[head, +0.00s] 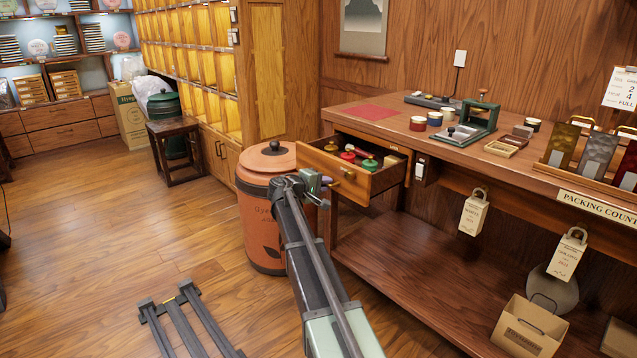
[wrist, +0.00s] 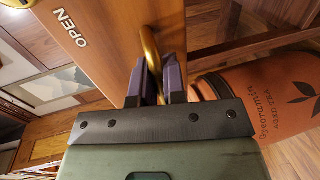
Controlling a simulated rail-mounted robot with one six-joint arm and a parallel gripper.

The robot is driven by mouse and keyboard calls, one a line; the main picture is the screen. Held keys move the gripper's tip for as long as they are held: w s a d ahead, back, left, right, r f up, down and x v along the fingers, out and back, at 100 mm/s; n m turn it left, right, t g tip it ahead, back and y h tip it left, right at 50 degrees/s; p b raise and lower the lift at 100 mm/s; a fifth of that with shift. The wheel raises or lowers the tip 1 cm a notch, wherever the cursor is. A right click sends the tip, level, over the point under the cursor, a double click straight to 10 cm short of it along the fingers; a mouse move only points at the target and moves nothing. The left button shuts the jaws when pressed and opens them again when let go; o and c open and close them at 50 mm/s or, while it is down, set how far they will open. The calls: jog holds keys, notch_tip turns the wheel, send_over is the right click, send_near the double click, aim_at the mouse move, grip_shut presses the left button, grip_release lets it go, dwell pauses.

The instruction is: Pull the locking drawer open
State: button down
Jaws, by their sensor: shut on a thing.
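The drawer (head: 376,187) is pulled well out from the left end of the packing counter. Its inside shows from above, with several knobbed pieces in yellow, red and green (head: 369,163). My gripper (head: 318,182) is at the drawer's front face. In the wrist view, the wooden front (wrist: 105,62) carries the word OPEN. A curved brass handle (wrist: 149,45) stands out from it, and my gripper (wrist: 163,75) is shut on this handle, with its dark fingers on either side. The hold is partly hidden by the gripper body in the head view.
An orange lidded canister (head: 258,215) stands on the floor just left of the drawer and my arm. The counter (head: 480,150) holds cups, a green press (head: 478,118) and tins. A dark stool (head: 175,130) stands further left. The floor at left is mostly clear.

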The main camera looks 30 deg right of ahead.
jog(key=c, duration=1.2)
grip_release()
jog(key=p+v, duration=0.2)
jog(key=v, duration=0.8)
jog(key=shift+a, duration=0.4)
